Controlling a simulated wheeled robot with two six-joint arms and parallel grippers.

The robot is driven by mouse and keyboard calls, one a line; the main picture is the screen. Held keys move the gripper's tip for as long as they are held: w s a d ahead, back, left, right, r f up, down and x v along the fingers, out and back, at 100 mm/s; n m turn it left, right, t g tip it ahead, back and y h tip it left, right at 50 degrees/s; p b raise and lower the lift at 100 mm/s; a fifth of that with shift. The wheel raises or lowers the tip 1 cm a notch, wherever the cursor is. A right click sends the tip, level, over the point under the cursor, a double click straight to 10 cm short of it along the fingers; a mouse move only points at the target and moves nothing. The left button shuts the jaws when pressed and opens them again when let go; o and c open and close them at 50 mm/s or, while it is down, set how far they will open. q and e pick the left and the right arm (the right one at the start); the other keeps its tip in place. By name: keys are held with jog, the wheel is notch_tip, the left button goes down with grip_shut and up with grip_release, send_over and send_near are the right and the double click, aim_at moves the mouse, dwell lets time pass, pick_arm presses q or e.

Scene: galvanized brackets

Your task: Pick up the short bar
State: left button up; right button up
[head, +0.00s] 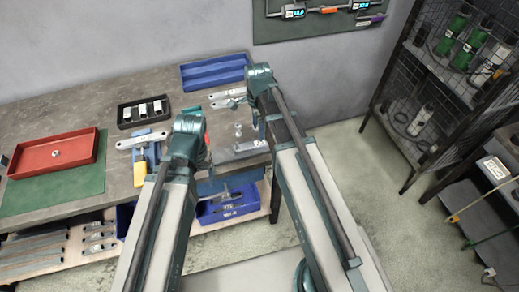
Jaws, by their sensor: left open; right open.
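Several flat galvanized bars lie on the grey workbench (85,112). One bar (143,140) lies at the left across a blue and yellow object. Two more bars, an upper one (226,94) and a lower one (230,103), lie near the back, left of my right arm. Another bar piece (250,146) lies near the front edge, between my arms. I cannot tell for sure which is the short bar. My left gripper (207,160) is open, mostly hidden behind its arm. My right gripper (260,130) is open over the bench's right end, partly hidden. Neither visibly holds anything.
A black tray (122,125) with small brackets, a blue tray (213,84) and a red tray (83,143) on a green mat (92,187) stand on the bench. Blue bins (230,212) sit below. A wire rack (440,72) stands right. The left back bench is clear.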

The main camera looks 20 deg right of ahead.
aim_at(259, 143)
jog(key=shift+s+d+f+b, duration=0.15)
jog(key=shift+f+b, duration=1.4)
jog(key=shift+f, duration=0.25)
jog(key=shift+s+d+f+b, duration=0.1)
jog(key=shift+f+b, duration=1.4)
jog(key=shift+f, duration=0.3)
jog(key=shift+r, duration=0.1)
grip_shut()
